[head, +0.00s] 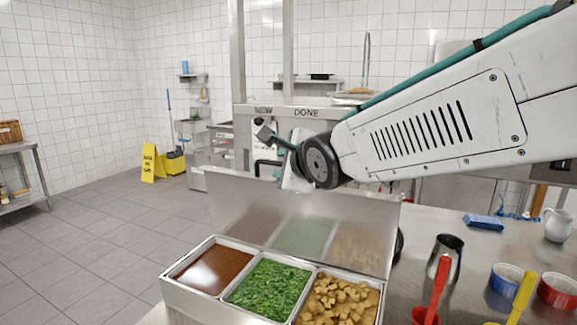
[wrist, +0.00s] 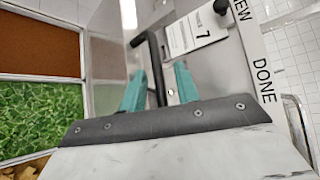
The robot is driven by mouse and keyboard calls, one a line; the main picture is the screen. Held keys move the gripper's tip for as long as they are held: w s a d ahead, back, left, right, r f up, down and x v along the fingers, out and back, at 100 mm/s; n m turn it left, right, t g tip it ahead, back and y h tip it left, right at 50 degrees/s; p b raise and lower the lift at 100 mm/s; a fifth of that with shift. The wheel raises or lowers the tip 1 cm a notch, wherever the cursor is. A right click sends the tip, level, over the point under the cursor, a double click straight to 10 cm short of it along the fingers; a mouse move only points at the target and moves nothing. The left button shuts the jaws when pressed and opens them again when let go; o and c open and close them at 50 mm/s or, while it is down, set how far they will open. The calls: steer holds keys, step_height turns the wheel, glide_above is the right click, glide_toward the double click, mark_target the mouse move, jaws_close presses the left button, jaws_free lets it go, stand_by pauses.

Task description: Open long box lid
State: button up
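The long steel box (head: 190,296) stands on the counter with its compartments uncovered. They hold brown sauce, chopped greens and pale brown cubes. Its steel lid (head: 235,205) stands raised along the back edge, tilted back and reflecting the food. My gripper (head: 264,132) is above and behind the lid's upper edge. In the wrist view, the green fingers of my gripper (wrist: 160,70) are apart, with a dark bar-shaped handle (wrist: 155,62) between them. Gaps show on both sides of the handle. Whether the fingers touch it lower down is hidden.
A rail marked NEW and DONE (head: 330,113) with a numbered ticket (wrist: 195,33) is close behind my gripper. A metal jug (head: 447,258), a blue bowl (head: 506,279), a red bowl (head: 557,291) and a white pitcher (head: 558,225) stand right of the box. Open floor lies left.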

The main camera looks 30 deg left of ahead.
steer(key=shift+w+d+f, duration=0.15)
steer(key=shift+d, duration=0.1)
steer(key=shift+s+d, duration=0.25)
steer(key=shift+d, duration=0.05)
steer(key=v, duration=0.7)
steer(key=shift+r, duration=0.3)
